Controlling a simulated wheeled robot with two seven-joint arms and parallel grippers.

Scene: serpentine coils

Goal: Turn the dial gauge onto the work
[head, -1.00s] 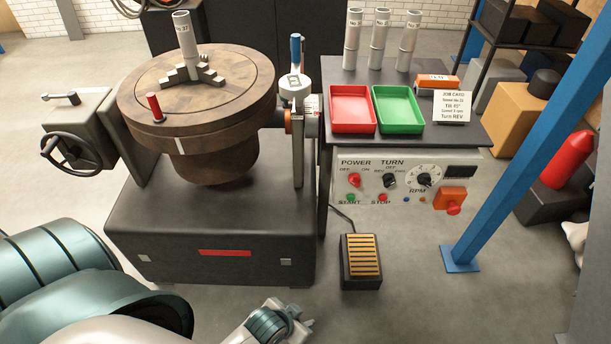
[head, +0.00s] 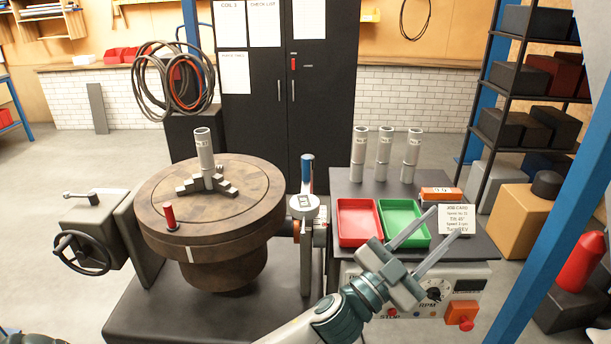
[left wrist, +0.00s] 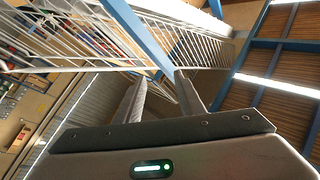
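The dial gauge (head: 304,206) is a pale round head on an upright post, right of the turntable (head: 160,235); a blue-topped handle (head: 307,172) stands behind it. Its face is too small to read. A grey tube (head: 205,152) stands upright in the chuck jaws (head: 205,184) on the turntable. My left gripper (head: 446,221) is in front of the control panel and green tray, right of the gauge, its fingers apart and empty. The left wrist view shows the same open fingers (left wrist: 162,78) with nothing between them. My right gripper is not in view.
A red tray (head: 357,243) and a green tray (head: 422,243) lie on the side table, with three tubes (head: 384,154) behind and a job card (head: 457,219) at right. A blue post (head: 560,170) stands at the right. A handwheel (head: 82,253) is at the left.

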